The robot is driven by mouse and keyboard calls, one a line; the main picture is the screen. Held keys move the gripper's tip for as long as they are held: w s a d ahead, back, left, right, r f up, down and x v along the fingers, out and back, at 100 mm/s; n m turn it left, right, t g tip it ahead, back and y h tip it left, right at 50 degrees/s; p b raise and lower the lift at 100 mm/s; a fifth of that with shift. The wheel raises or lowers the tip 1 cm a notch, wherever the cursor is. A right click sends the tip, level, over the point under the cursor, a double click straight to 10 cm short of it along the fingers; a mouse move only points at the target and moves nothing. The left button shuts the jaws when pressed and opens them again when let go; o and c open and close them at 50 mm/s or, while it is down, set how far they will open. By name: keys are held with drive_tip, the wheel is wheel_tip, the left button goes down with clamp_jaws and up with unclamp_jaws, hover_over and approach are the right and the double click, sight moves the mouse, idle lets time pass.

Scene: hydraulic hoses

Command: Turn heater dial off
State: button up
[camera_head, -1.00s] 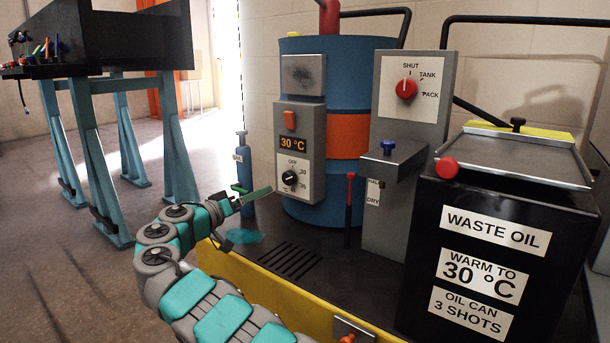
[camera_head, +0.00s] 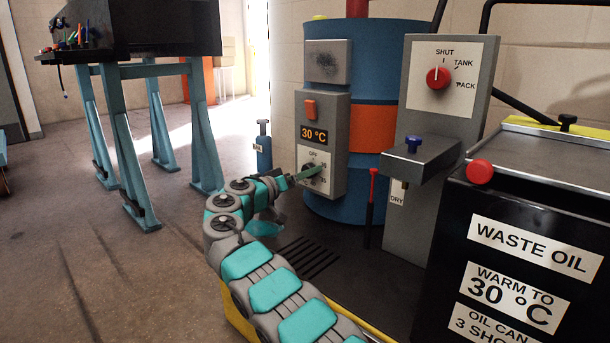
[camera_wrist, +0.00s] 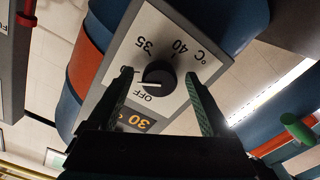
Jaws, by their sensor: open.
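The heater dial (camera_wrist: 158,74) is a round black knob on a white plate, upside down in the wrist view. Its white pointer line points left; OFF is printed just below it, with 35 and 40 above. My gripper (camera_wrist: 159,75) is open, one finger on each side of the dial; I cannot tell whether they touch it. In the head view my gripper (camera_head: 301,176) is at the dial plate (camera_head: 325,158) and hides most of the dial.
The heater box is on a blue drum (camera_head: 376,88) with an orange band. A grey valve stand (camera_head: 479,90) with a red knob and a black waste oil tank (camera_head: 515,205) stand to the right. A blue bottle (camera_head: 264,150) stands behind my gripper. A bench is at left.

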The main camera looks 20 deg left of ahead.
drive_tip(key=shift+w, duration=0.1)
drive_tip(key=shift+c, duration=0.4)
clamp_jaws()
drive_tip(key=shift+r+n+p, duration=0.15)
drive_tip(key=shift+n+p, duration=0.25)
drive_tip(key=shift+p, duration=0.05)
drive_tip(key=shift+d+r+n+p, duration=0.1)
drive_tip(key=shift+r+n+p, duration=0.05)
drive_tip(key=shift+n+p, duration=5.15)
drive_tip(key=shift+n, duration=0.5)
